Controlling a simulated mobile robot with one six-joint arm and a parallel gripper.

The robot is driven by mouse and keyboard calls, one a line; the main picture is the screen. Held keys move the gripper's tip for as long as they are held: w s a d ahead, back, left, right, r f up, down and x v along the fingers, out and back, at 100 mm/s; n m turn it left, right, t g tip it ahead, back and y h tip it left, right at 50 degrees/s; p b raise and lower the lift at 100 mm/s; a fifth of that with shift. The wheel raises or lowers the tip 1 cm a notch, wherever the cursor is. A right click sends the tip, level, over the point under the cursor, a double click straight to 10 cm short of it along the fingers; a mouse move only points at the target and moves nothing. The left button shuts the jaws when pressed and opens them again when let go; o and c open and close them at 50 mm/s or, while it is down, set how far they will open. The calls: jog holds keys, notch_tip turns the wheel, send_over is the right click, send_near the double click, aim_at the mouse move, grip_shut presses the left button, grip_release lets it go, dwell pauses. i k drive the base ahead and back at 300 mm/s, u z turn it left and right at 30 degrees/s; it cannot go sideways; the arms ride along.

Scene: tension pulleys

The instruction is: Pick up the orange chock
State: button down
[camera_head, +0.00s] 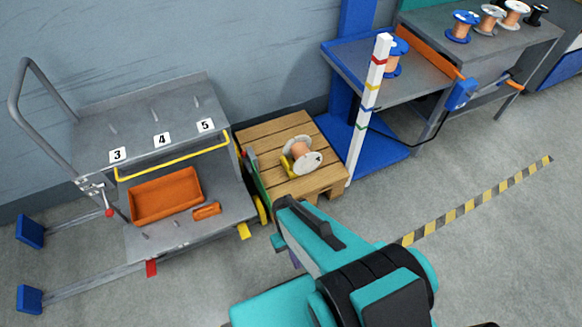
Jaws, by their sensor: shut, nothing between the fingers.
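The orange chock appears to be the small orange block (207,211) lying on the lower shelf of the grey cart (222,180). It lies just right of an open orange bin (166,195), apart from or barely beside it. My teal and black arm reaches in from the bottom right, its visible end right of the cart and in front of the pallet. My gripper does not show; the arm hides that area. Nothing visible touches the orange block.
A wooden pallet (322,180) beside the cart bears a copper spool (301,155) with a yellow piece at its side. A white post (369,110) with coloured bands stands right of it. A yellow rail (172,160) crosses above the lower shelf.

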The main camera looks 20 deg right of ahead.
aim_at(209, 211)
jog(key=z, duration=0.3)
jog(key=k, duration=1.55)
jog(key=u, duration=0.25)
jog(key=i, duration=1)
jog(key=u, duration=0.05)
